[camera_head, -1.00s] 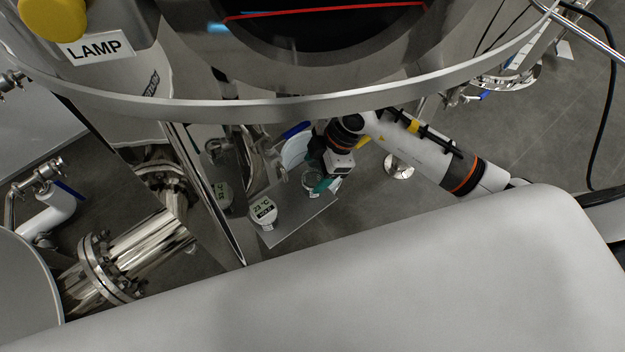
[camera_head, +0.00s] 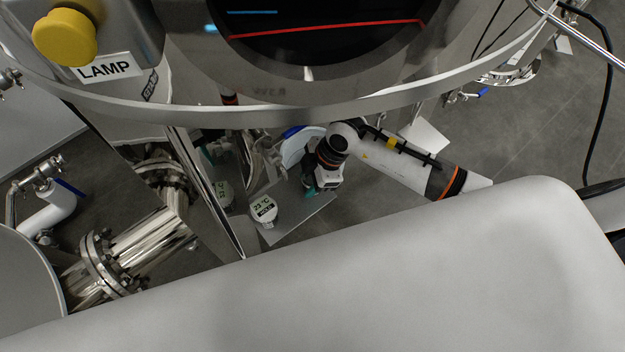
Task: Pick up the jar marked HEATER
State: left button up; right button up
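My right arm comes in from the right, under the rim of the big steel tank. Its gripper (camera_head: 310,187) is over a small grey shelf plate, pointing down. Only a little of its teal fingertips shows below the wrist, so I cannot see whether they are apart or closed on something. I cannot make out a jar or a HEATER label; the spot under the gripper is hidden by my wrist. My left gripper is not in view.
A round gauge reading 23 °C (camera_head: 263,208) stands on the plate (camera_head: 297,222), left of the gripper. The steel tank's rim (camera_head: 290,116) overhangs the arm. Its LAMP label (camera_head: 104,68) sits by a yellow knob (camera_head: 64,38). Steel piping (camera_head: 125,255) is at lower left.

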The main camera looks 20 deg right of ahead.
jog(key=c, duration=0.5)
